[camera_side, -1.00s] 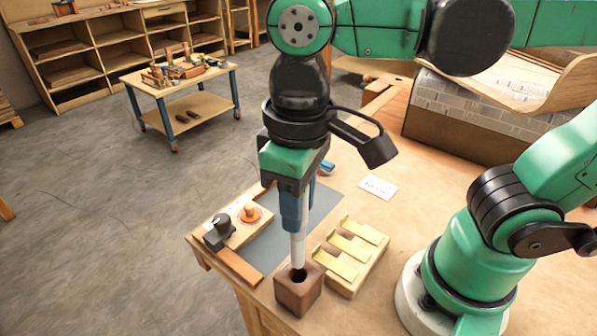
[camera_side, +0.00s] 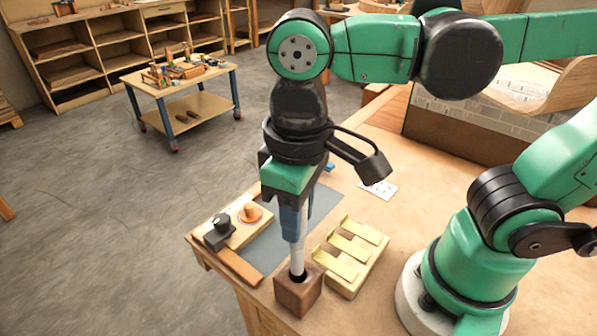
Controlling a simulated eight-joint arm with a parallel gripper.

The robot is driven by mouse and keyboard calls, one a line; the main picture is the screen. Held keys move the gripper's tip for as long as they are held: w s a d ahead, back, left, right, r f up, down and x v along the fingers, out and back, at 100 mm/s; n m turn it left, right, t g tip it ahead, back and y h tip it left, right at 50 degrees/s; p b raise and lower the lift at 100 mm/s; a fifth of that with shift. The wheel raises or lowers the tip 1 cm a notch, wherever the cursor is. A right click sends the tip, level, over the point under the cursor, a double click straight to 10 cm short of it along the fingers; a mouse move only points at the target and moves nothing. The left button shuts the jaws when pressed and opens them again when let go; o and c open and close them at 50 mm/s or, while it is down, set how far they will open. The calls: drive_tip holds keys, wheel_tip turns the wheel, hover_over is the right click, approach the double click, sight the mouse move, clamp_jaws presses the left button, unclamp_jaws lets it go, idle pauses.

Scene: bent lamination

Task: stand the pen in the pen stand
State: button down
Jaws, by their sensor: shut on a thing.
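The pen (camera_side: 297,259) is a pale grey-white rod, held upright. My gripper (camera_side: 294,228) is shut on its upper part, with blue fingers around it. The pen's lower end is inside the hole of the pen stand (camera_side: 298,294), a brown wooden block near the table's front corner. The pen's tip is hidden inside the block, so I cannot tell whether it touches the bottom. My gripper is above the stand and apart from it.
A pale yellow slotted rack (camera_side: 351,258) stands just right of the pen stand. A wooden fixture with a black knob (camera_side: 219,232) and an orange disc (camera_side: 249,213) lies left, by a grey mat (camera_side: 268,250). A white card (camera_side: 379,190) lies behind.

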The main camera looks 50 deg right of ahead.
drive_tip(key=shift+f, duration=2.1)
drive_tip(key=shift+f, duration=0.6)
idle(0.7)
drive_tip(key=shift+c, duration=1.9)
unclamp_jaws()
drive_tip(key=shift+r, duration=3)
drive_tip(key=w+d+f+m+t, duration=0.2)
drive_tip(key=w+d+t, duration=0.5)
drive_tip(key=d, duration=0.4)
drive_tip(key=shift+w+d+f+m, duration=0.15)
drive_tip(key=shift+w+d+m, duration=0.2)
drive_tip(key=shift+w+m, duration=0.15)
